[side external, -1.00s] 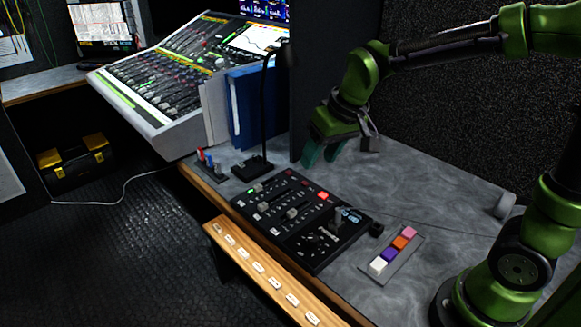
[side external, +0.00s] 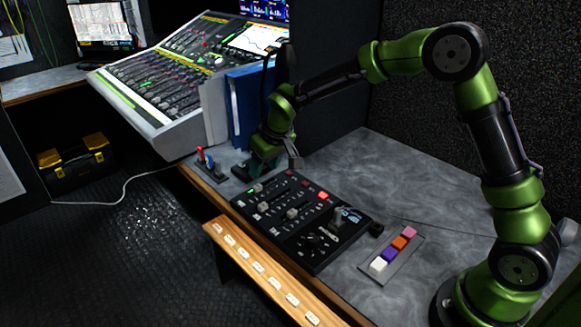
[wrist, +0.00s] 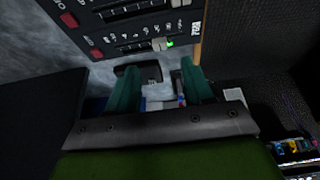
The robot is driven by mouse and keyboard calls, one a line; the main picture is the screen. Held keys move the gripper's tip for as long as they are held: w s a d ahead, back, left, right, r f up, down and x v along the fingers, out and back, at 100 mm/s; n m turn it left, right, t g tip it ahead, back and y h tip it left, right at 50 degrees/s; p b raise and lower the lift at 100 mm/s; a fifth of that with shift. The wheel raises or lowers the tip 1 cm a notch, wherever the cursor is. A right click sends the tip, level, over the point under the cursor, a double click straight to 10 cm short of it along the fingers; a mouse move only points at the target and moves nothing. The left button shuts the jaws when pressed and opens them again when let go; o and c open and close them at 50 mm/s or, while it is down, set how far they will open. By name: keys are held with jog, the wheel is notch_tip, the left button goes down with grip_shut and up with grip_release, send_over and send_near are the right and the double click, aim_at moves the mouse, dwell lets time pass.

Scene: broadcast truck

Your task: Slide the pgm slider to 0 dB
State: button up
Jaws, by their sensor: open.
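The black control panel (side external: 275,222) lies on the grey desk with several grey slider knobs on it. The knob nearest its far left end (side external: 254,189) has a lit green light beside it; that knob also shows in the wrist view (wrist: 159,44). The labels are too small to read, so I cannot tell which slider is pgm. My gripper (side external: 262,168) is above the desk, just beyond the panel's far left end and apart from the knobs. In the wrist view its teal fingers (wrist: 160,88) are spread, with no slider knob between them.
A black lamp base (side external: 240,173) stands close under my gripper. A small switch plate (side external: 211,173) is left of it and blue binders (side external: 248,105) stand behind. A pad of coloured buttons (side external: 391,256) lies right of the panel.

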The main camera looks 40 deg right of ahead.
aim_at(258, 186)
jog(key=x, duration=0.7)
jog(key=shift+w+f, duration=0.15)
jog(key=shift+f, duration=0.1)
jog(key=shift+c, duration=0.5)
grip_shut()
jog(key=shift+d, duration=0.1)
